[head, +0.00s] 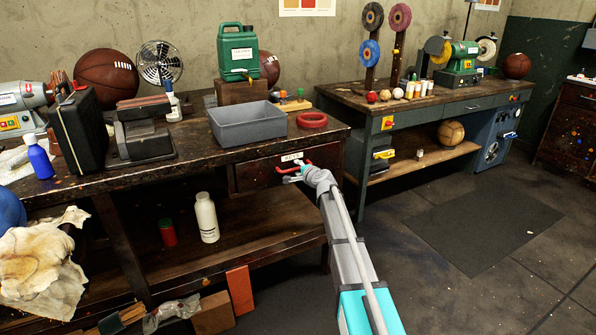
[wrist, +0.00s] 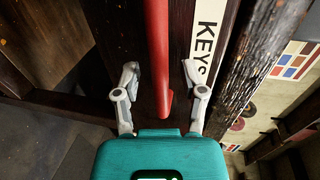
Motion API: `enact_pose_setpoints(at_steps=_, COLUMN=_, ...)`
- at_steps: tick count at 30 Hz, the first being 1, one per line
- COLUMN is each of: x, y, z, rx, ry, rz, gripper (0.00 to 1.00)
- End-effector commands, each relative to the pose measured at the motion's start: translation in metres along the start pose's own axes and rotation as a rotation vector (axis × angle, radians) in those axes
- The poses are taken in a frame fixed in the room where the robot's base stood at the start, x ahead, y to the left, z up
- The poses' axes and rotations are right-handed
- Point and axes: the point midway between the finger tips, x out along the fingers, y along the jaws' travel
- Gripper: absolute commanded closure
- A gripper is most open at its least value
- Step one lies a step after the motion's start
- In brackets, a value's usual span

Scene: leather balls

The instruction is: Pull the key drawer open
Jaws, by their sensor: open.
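The key drawer (head: 258,174) is a dark wooden drawer front under the top of the near workbench. It appears flush with the bench. A white label reading KEYS (wrist: 203,45) is on it, with a red handle (wrist: 158,50) beside the label. My gripper (head: 296,172) is at the drawer front, at the handle. In the wrist view the gripper's two grey fingers stand apart, one on each side of the red handle, with gaps between. The gripper is open and holds nothing. In the head view my gripper and wrist hide the drawer's right part.
On the bench top above stand a grey tray (head: 247,136) and a red ring (head: 312,120). A white bottle (head: 206,218) and a red can (head: 167,233) stand on the shelf below. A second bench (head: 420,103) is at the right. The floor between has a dark mat (head: 483,232).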

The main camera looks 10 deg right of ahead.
Motion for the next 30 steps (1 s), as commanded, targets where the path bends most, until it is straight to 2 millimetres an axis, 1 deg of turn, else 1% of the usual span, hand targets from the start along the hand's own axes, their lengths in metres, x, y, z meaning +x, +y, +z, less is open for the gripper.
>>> enact_pose_setpoints(at_steps=9, x=0.0009, y=-0.0001, z=-0.0001, rx=0.000, ry=0.000, rz=0.000, gripper=0.46)
enact_pose_setpoints(at_steps=14, x=0.0008, y=0.0000, z=-0.0002, rx=0.001, ry=0.000, rz=0.000, gripper=0.76)
enact_pose_setpoints(at_steps=15, x=0.0008, y=0.0000, z=-0.0002, rx=0.001, ry=0.000, rz=0.000, gripper=0.83)
enact_pose_setpoints(at_steps=18, x=0.0008, y=0.0000, z=-0.0003, rx=0.001, ry=0.000, rz=0.000, gripper=1.00)
enact_pose_setpoints(at_steps=30, x=-0.0018, y=0.0006, z=-0.0001, rx=0.000, ry=0.000, rz=0.000, gripper=1.00)
